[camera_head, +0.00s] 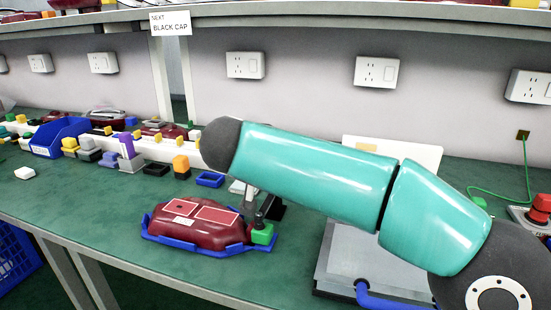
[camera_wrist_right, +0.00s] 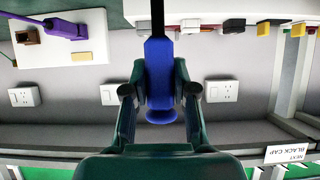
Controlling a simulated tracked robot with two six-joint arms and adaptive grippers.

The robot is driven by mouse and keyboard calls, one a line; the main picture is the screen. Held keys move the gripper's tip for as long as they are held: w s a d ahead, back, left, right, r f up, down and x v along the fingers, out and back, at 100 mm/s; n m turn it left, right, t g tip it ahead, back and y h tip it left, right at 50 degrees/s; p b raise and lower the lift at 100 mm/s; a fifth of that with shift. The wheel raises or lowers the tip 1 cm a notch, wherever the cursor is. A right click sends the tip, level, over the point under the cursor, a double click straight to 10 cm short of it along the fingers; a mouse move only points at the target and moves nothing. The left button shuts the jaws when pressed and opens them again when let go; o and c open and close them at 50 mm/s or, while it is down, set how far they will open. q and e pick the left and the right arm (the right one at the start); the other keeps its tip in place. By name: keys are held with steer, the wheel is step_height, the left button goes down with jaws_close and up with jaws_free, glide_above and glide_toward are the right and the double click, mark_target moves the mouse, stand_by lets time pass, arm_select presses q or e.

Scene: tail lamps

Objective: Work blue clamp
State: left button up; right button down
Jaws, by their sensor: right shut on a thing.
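In the wrist view my right gripper (camera_wrist_right: 159,92) is shut on the blue clamp handle (camera_wrist_right: 160,75), with one finger on each side. A dark stem runs from the handle to the top edge. In the head view a dark red tail lamp (camera_head: 184,231) lies in a blue holder (camera_head: 207,250) on the bench. Dark upright parts and a green block (camera_head: 262,234) stand at its right end, under my right arm. My right arm hides most of the gripper and the clamp there. My left gripper is not in view.
A grey box (camera_head: 338,265) with a blue handle stands right of the lamp. A blue bin (camera_head: 60,137) and several small coloured blocks line the bench at the left. A red button (camera_head: 540,208) is at the far right.

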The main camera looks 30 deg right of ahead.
steer(key=c, duration=0.9)
jaws_free()
steer(key=shift+a+f, duration=0.1)
steer(key=v, duration=1.2)
